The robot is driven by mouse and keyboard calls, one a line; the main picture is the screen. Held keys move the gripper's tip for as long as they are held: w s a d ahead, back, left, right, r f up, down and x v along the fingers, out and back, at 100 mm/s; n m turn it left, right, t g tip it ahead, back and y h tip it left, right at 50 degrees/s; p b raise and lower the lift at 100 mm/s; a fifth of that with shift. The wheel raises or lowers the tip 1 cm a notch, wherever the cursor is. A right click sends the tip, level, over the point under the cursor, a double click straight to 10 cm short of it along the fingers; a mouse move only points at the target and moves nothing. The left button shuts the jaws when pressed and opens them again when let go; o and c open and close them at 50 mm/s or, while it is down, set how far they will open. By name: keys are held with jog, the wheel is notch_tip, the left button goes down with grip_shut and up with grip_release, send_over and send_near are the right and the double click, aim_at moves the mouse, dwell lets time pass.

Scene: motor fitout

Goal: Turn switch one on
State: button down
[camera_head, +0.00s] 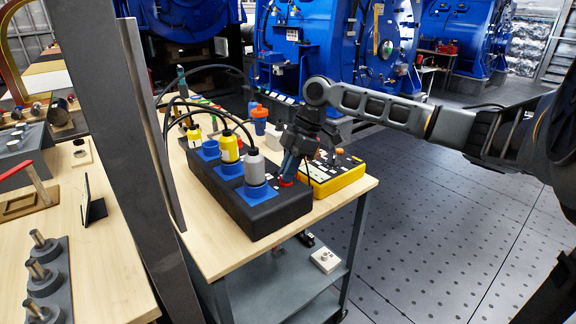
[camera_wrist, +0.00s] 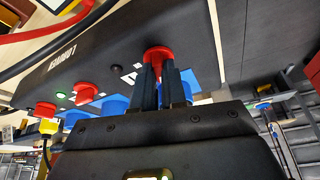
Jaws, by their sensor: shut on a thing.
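The black switch box (camera_head: 275,213) lies on the cart top, with blue sockets and yellow and grey plugs on it. In the wrist view its dark face (camera_wrist: 150,25) carries a row of red knobs. My gripper (camera_wrist: 160,75) is shut on the red knob (camera_wrist: 158,52) nearest the box's right end. Two other red knobs, a middle one (camera_wrist: 85,92) and a left one (camera_wrist: 45,109), stand free. A small green lamp (camera_wrist: 60,95) glows; another small round lamp (camera_wrist: 116,69) is dark. No number is readable. In the head view my gripper (camera_head: 289,172) hides most of the gripped knob.
A yellow box (camera_head: 338,180) with a white-marked top stands right beside the gripper. Black cables (camera_head: 205,75) arch over the plugs. A grey post (camera_head: 110,130) stands left of the cart. The floor (camera_head: 430,230) at right is clear.

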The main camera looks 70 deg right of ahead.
jog(key=m, duration=0.2)
jog(key=m+t+h+p, duration=0.1)
jog(key=m, duration=0.1)
jog(key=shift+a+m+h, duration=0.15)
jog(key=shift+m+h, duration=0.15)
jog(key=m+h+p, duration=0.1)
jog(key=m, duration=0.2)
jog(key=shift+a+m, duration=0.15)
jog(key=shift+m, duration=0.25)
jog(key=m+h+p, duration=0.1)
jog(key=m+p, duration=0.1)
jog(key=m, duration=0.1)
jog(key=shift+a+m+h, duration=0.15)
jog(key=shift+m+h, duration=0.15)
jog(key=shift+h, duration=0.1)
jog(key=shift+m+g+h+p, duration=0.3)
jog(key=shift+m+p, duration=0.45)
jog(key=shift+m, duration=0.55)
jog(key=c, duration=1.2)
grip_release()
